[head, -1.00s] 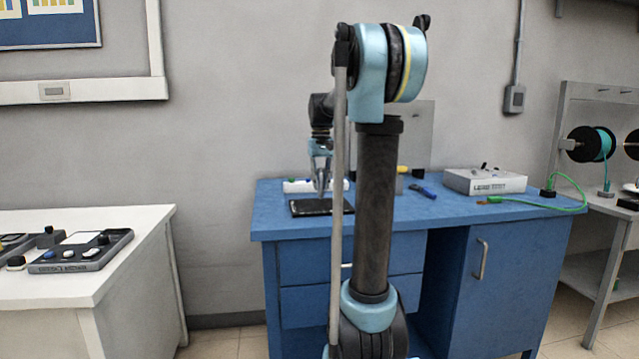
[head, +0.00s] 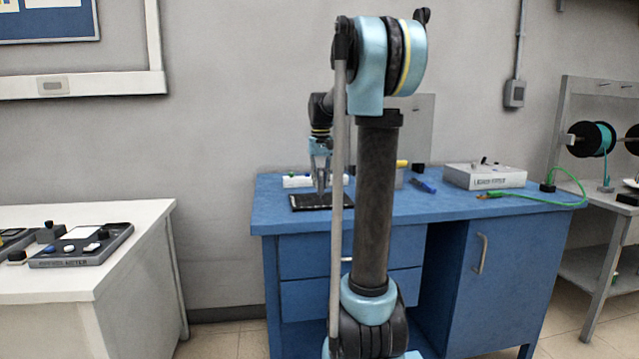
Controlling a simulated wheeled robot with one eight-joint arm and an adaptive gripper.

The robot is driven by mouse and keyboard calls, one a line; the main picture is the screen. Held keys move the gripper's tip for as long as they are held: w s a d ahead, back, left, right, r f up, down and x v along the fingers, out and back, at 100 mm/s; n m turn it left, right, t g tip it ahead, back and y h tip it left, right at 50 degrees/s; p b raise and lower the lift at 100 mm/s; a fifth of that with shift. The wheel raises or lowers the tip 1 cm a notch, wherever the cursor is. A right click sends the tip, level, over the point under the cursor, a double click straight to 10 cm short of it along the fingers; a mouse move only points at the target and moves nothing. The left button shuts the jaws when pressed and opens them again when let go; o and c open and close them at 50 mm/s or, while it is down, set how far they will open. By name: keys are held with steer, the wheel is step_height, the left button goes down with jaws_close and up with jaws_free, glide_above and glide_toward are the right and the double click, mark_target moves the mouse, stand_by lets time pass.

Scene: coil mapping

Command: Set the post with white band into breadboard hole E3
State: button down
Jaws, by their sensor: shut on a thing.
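My gripper (head: 320,189) points down over the black breadboard (head: 311,207) on the blue bench. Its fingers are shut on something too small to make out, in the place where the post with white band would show. The fingertips are at or just above the board's surface. I cannot tell which hole lies under them, nor whether the held thing touches the board. The right end of the breadboard is partly hidden behind the thin rod of my arm.
A white rack with small coloured tops (head: 297,181) stands behind the breadboard. A blue-handled tool (head: 424,186), a white instrument box (head: 485,177) and a green cable (head: 540,202) lie to the right on the blue bench (head: 440,208). A white table (head: 60,281) stands left.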

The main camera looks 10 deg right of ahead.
steer(key=shift+f, duration=0.4)
stand_by(0.7)
steer(key=m, duration=0.5)
steer(key=shift+f, duration=0.1)
steer(key=c, duration=1.4)
jaws_free()
